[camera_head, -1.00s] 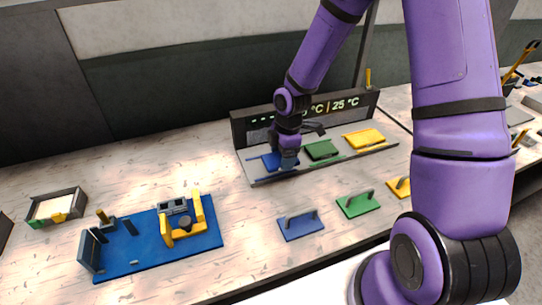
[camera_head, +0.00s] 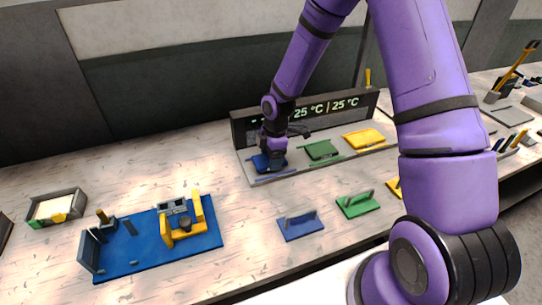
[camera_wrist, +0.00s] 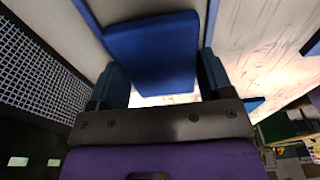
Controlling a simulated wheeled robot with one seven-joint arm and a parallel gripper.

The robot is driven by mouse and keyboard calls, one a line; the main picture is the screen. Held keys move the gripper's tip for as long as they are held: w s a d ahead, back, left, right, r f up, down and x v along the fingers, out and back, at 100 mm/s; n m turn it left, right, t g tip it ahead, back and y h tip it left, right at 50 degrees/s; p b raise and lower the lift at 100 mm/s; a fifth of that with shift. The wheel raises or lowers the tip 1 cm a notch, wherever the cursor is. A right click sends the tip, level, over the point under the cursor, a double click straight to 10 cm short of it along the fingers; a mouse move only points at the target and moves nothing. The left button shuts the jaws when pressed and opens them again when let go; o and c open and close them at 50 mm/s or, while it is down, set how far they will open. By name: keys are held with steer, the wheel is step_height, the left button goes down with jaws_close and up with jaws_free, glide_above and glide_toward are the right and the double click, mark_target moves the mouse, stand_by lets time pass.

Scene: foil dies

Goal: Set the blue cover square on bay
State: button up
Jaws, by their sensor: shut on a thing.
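The blue cover (camera_head: 262,163) is at the left bay of the display unit, at the end of my arm. In the wrist view the blue cover (camera_wrist: 152,50) shows as a flat blue panel between my two fingers, slightly turned against them. My gripper (camera_head: 273,156) is shut on it. In the wrist view my gripper (camera_wrist: 163,82) has a finger on each side of the panel. The bay's blue edge (camera_head: 275,175) shows in front of the cover. The rest of the bay is hidden, and I cannot tell whether the cover is touching it.
Green (camera_head: 321,150) and yellow (camera_head: 362,139) covers lie right of the blue one, before the display panel (camera_head: 350,105). Handled blue (camera_head: 301,226) and green (camera_head: 357,205) plates lie in front. A blue board (camera_head: 130,262) with a yellow fixture is left. The bench between is clear.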

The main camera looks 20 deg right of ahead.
steer(key=shift+f, duration=0.55)
steer(key=o, duration=0.9)
steer(key=shift+o, duration=0.5)
steer(key=shift+r, duration=0.25)
step_height(320, 180, up, 13)
steer(key=d, duration=0.1)
steer(key=shift+d, duration=0.25)
steer(key=s+d+r+m+t+h, duration=0.1)
steer(key=s+d+r+m, duration=0.1)
steer(key=s+r+m, duration=0.55)
steer(key=s+d+r+m+t+h, duration=0.15)
steer(key=s+r, duration=0.35)
steer(key=r, duration=0.6)
steer(key=s+r+m+t, duration=0.1)
steer(key=s+r+m, duration=0.1)
steer(key=s, duration=0.3)
steer(key=s+d+r+m, duration=0.1)
steer(key=s+r+m, duration=0.1)
steer(key=s+m, duration=0.2)
steer(key=s+d+r+m+t+y, duration=0.1)
steer(key=s+r+m, duration=0.1)
steer(key=s, duration=0.5)
steer(key=shift+s+r+m+t, duration=0.3)
steer(key=shift+s+m+t, duration=0.1)
steer(key=shift+m, duration=0.1)
